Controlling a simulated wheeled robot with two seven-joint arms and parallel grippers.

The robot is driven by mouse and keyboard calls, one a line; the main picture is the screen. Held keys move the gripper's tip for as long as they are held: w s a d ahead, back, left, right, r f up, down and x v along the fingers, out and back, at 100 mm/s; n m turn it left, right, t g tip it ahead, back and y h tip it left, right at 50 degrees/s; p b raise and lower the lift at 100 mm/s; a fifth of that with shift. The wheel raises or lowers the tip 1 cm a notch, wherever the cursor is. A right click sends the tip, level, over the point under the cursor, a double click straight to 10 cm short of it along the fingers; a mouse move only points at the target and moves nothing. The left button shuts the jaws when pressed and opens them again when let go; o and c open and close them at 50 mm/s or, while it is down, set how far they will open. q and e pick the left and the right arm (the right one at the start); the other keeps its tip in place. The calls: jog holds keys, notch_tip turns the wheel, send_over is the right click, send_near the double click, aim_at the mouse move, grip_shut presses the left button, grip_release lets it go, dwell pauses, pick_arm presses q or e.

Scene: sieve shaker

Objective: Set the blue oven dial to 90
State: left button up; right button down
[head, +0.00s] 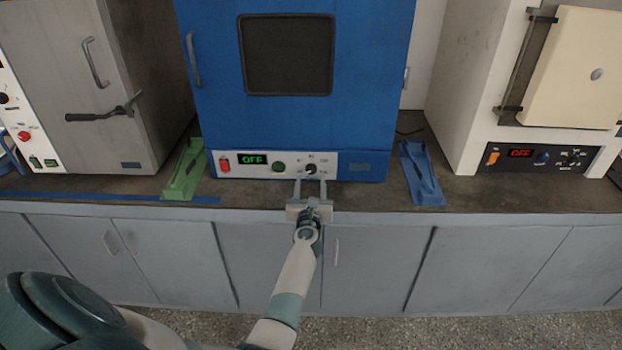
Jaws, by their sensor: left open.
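The blue oven (370,70) stands on the counter in the middle of the head view. Its white control panel (240,172) has a red switch, a green display (252,159) reading OFF, a green button and a dial (311,169) with small marks around it. The marks are too small to read. My left gripper (310,184) is open in front of the panel, its fingers pointing at the dial, one on each side of it. I cannot tell whether the fingers touch it. My right gripper is not in view.
A green tool holder (184,172) lies left of the oven and a blue one (420,174) right of it. A grey oven (60,80) stands at the left, a cream oven (470,80) at the right. Cabinet doors (380,265) fill the counter's front.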

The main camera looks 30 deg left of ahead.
aim_at(311, 171)
pick_arm(q)
jog(key=x, duration=0.2)
jog(key=shift+w+a+f+b, duration=0.1)
jog(key=shift+w+a+b, duration=0.1)
jog(key=shift+w+b, duration=0.15)
jog(key=shift+w+a, duration=0.35)
jog(key=shift+w, duration=0.2)
jog(key=c, duration=1)
jog(key=shift+c, duration=0.2)
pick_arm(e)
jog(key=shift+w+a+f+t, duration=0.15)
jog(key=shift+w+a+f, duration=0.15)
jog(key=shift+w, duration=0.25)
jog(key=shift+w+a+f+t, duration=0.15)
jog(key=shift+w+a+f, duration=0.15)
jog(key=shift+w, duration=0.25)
